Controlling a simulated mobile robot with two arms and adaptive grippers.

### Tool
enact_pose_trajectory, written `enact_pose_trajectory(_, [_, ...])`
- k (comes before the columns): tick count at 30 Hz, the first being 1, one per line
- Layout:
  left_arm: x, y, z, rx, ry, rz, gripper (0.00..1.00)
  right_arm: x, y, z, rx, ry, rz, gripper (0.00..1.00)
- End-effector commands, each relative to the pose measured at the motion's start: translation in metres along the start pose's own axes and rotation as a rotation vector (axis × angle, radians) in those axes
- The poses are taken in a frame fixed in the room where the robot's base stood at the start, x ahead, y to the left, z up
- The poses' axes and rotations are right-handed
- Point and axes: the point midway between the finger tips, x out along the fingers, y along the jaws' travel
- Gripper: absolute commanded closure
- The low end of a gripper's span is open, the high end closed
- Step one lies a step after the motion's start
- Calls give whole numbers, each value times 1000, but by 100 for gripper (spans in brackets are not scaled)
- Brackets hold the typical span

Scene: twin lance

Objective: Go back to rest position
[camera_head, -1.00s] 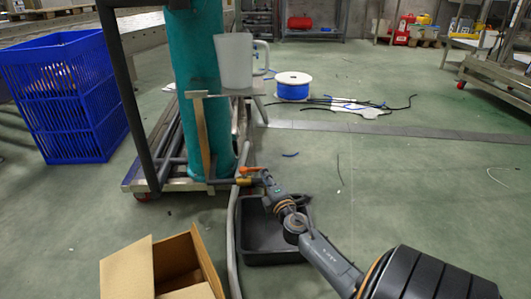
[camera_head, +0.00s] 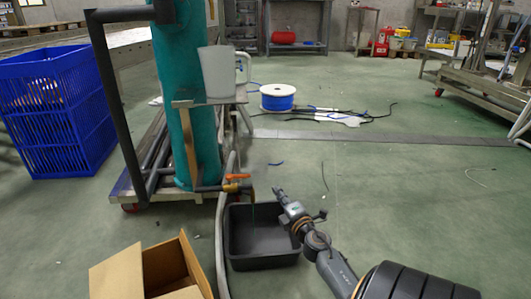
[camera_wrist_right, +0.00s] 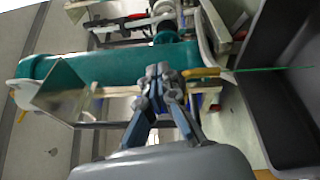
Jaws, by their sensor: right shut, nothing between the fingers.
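My right gripper (camera_head: 279,194) is shut and empty, to the right of the tap and above the black tub. It also shows shut in the right wrist view (camera_wrist_right: 163,72). The brass tap (camera_head: 231,187) with its orange handle (camera_head: 238,176) sits low on the teal column (camera_head: 203,130); the gripper is apart from it. A thin green stream (camera_head: 253,213) falls from the spout towards the black tub (camera_head: 262,262), and it also shows in the right wrist view (camera_wrist_right: 265,69). My left gripper is not in view.
An open cardboard box (camera_head: 118,274) stands at the front left. A grey hose (camera_head: 221,245) runs between the box and tub. A white jug (camera_head: 216,74) stands on a small shelf. A blue crate (camera_head: 60,115) is at the left. The floor to the right is mostly clear.

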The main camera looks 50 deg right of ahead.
Motion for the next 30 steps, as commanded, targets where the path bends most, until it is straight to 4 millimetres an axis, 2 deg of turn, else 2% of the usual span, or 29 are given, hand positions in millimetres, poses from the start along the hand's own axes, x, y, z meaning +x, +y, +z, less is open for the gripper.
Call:
enact_pose_trajectory(3, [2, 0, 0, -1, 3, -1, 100, -6, -2, 11, 0, 0, -1, 100])
enact_pose_trajectory(9, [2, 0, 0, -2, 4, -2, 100, -9, -4, 15, -1, 1, 0, 100])
enact_pose_trajectory(14, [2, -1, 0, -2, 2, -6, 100, -8, -2, 13, 3, 6, 2, 100])
enact_pose_trajectory(16, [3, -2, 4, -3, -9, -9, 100, -9, 7, 3, 25, 32, 12, 100])
enact_pose_trajectory(17, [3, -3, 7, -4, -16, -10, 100, -9, 13, -5, 41, 51, 19, 100])
enact_pose_trajectory(20, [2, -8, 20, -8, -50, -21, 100, -14, 46, -46, 133, 153, 54, 100])
enact_pose_trajectory(24, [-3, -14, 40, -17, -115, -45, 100, -35, 114, -123, 328, 365, 127, 100])
enact_pose_trajectory(26, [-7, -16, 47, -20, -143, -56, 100, -49, 145, -154, 421, 459, 158, 100])
enact_pose_trajectory(27, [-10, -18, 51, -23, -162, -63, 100, -59, 167, -174, 482, 521, 180, 100])
enact_pose_trajectory(29, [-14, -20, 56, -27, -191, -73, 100, -78, 201, -200, 578, 614, 212, 100])
enact_pose_trajectory(30, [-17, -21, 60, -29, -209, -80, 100, -91, 225, -215, 643, 675, 233, 100])
